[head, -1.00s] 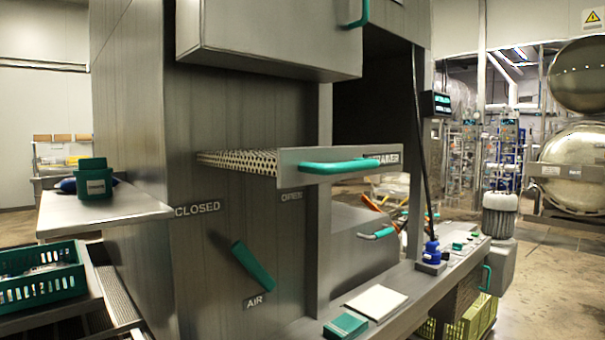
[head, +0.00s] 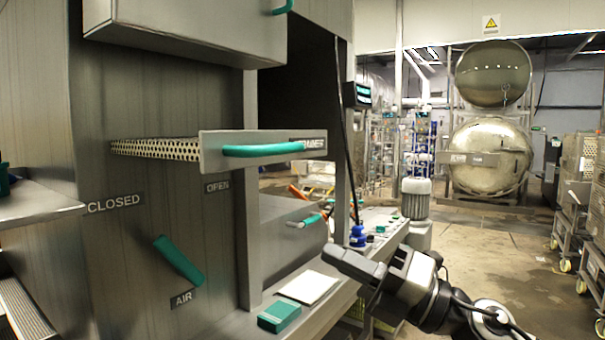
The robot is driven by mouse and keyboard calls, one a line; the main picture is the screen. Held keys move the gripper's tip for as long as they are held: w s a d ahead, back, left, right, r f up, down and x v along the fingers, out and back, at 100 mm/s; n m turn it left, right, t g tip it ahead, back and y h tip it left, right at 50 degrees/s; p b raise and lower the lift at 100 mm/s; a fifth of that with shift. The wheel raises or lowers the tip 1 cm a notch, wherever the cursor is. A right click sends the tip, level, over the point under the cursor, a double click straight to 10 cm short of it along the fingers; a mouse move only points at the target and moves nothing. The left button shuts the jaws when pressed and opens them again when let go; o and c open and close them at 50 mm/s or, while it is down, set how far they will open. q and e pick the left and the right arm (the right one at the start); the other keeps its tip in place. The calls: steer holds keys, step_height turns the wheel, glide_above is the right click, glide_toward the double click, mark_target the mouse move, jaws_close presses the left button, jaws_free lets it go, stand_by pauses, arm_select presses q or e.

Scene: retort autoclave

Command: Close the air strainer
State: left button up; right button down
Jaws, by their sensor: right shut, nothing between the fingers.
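The air strainer (head: 160,148) is a perforated metal drawer pulled out of the machine's front. Its front plate (head: 212,150) carries a green bar handle (head: 263,150) and a partly hidden label. My right gripper (head: 338,258) is in the lower middle, shut and empty, to the right of and below the strainer handle, apart from it. My left gripper is out of view. A green lever (head: 178,261) on the panel slants between the CLOSED (head: 114,204) and AIR (head: 181,298) labels.
A bench (head: 330,311) below holds a white pad (head: 308,287), a green box (head: 279,315) and a blue-topped item (head: 357,236). A cabinet (head: 185,30) overhangs the strainer. A side shelf (head: 30,205) juts out at left. Open floor (head: 490,270) lies at right.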

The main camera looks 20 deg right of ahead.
step_height(320, 180, up, 8)
steer(key=s+d+n+g+h, duration=0.1)
steer(key=d+n+g+h, duration=0.15)
steer(key=n, duration=0.55)
steer(key=n+t+h, duration=0.2)
steer(key=h, duration=0.1)
glide_toward(290, 157)
steer(key=p+x, duration=0.5)
steer(key=p, duration=0.1)
steer(key=shift+w+a+r, duration=0.1)
steer(key=shift+w+a, duration=0.15)
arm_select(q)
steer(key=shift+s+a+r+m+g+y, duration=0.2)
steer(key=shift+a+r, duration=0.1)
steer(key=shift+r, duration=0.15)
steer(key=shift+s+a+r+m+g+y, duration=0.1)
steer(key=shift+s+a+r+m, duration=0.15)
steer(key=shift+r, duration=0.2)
arm_select(e)
steer(key=shift+w+a, duration=0.35)
steer(key=shift+w, duration=0.15)
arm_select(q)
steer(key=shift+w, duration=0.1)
